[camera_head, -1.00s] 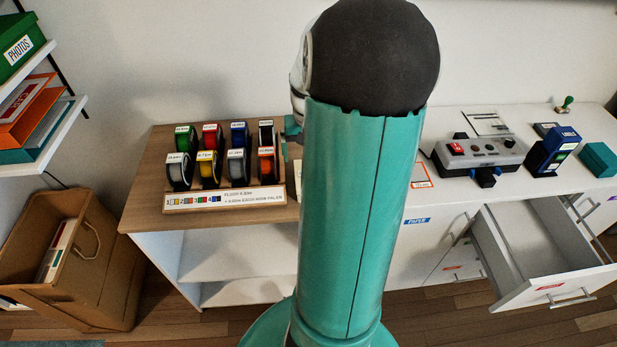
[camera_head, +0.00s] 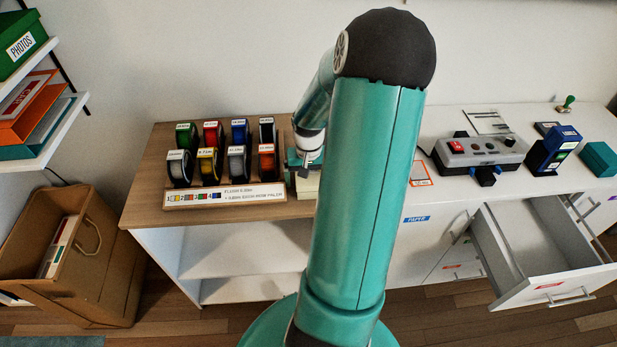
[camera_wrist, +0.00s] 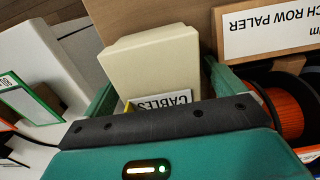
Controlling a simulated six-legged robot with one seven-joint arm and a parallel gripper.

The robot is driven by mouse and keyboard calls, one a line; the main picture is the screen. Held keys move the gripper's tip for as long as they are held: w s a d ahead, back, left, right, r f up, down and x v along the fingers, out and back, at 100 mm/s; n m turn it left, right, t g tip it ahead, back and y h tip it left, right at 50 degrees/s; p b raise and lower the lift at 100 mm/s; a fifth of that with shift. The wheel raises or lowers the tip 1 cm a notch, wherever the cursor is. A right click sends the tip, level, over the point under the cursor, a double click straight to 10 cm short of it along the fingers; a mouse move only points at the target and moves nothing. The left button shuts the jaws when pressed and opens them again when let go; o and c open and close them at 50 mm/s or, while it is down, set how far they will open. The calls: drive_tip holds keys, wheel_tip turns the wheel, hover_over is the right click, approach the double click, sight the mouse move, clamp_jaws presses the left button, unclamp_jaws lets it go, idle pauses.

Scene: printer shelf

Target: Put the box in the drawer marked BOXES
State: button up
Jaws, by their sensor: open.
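A cream box (camera_wrist: 150,62) labelled CABLES sits between the teal fingers of my gripper (camera_wrist: 160,85) in the wrist view. In the head view the box (camera_head: 307,186) stands on the wooden top, right of the tape rack, partly hidden by my arm. My gripper (camera_head: 304,160) is open, right above and around the box. Whether the fingers touch it I cannot tell. A white drawer (camera_head: 553,289) with a red label is pulled open at the right and looks empty inside. Its label is too small to read.
A tape rack (camera_head: 225,197) with several coloured rolls stands close left of the box. On the white counter are a grey device (camera_head: 482,153), a blue stamp-like unit (camera_head: 552,151) and a teal block (camera_head: 600,159). A cardboard bin (camera_head: 95,265) stands on the floor at left.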

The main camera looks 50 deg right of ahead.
drive_tip(key=shift+c, duration=0.2)
drive_tip(key=c, duration=1.1)
drive_tip(key=shift+c, duration=0.2)
drive_tip(key=shift+r, duration=0.15)
